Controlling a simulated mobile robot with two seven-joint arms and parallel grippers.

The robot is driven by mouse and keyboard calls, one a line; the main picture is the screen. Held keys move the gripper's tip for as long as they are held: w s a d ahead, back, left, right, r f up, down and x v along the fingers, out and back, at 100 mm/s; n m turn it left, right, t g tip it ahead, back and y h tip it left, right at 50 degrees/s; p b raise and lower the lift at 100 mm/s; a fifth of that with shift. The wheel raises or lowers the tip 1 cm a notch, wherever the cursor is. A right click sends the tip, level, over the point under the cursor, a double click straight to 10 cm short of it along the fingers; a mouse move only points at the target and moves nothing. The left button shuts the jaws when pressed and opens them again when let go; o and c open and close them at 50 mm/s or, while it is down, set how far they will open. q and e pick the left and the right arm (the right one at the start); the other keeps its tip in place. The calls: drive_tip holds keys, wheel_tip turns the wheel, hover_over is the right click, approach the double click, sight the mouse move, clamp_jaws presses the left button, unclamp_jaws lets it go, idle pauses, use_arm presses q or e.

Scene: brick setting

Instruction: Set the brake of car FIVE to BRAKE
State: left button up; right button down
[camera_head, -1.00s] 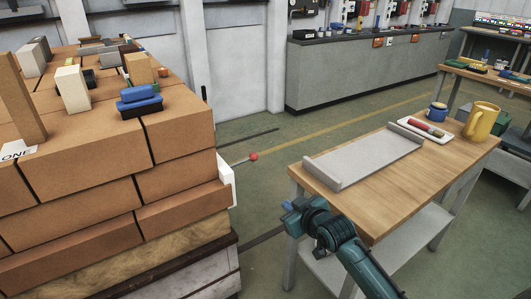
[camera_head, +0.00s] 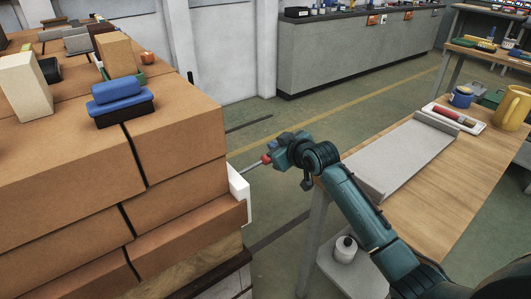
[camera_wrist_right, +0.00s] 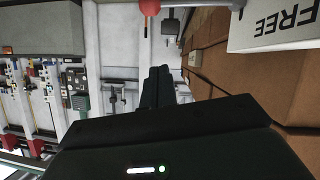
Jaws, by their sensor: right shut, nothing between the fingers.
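A brake lever shows in the head view as a thin grey rod (camera_head: 251,166) with a red ball knob (camera_head: 266,159), sticking out from a white plate (camera_head: 241,193) on the brick-loaded car's side. In the right wrist view the red knob (camera_wrist_right: 150,6) is at the top edge, and the white plate (camera_wrist_right: 285,27) reads FREE. My right gripper (camera_head: 272,150) is right by the knob; its fingers (camera_wrist_right: 159,86) are shut and empty. I cannot tell whether they touch the knob. No FIVE label is readable. My left gripper is not in view.
A wooden table (camera_head: 440,190) with a grey tray (camera_head: 410,150) stands right, under my right arm. Green floor lies open between the car and the far counter (camera_head: 345,60).

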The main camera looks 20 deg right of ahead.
use_arm(q)
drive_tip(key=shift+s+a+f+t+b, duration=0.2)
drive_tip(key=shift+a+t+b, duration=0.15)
drive_tip(key=shift+b, duration=0.55)
use_arm(e)
drive_tip(key=w+f, duration=0.6)
drive_tip(key=f, duration=0.1)
drive_tip(key=shift+w+a, duration=0.25)
drive_tip(key=shift+w, duration=0.05)
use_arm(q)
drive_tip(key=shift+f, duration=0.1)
use_arm(e)
drive_tip(key=shift+f, duration=0.2)
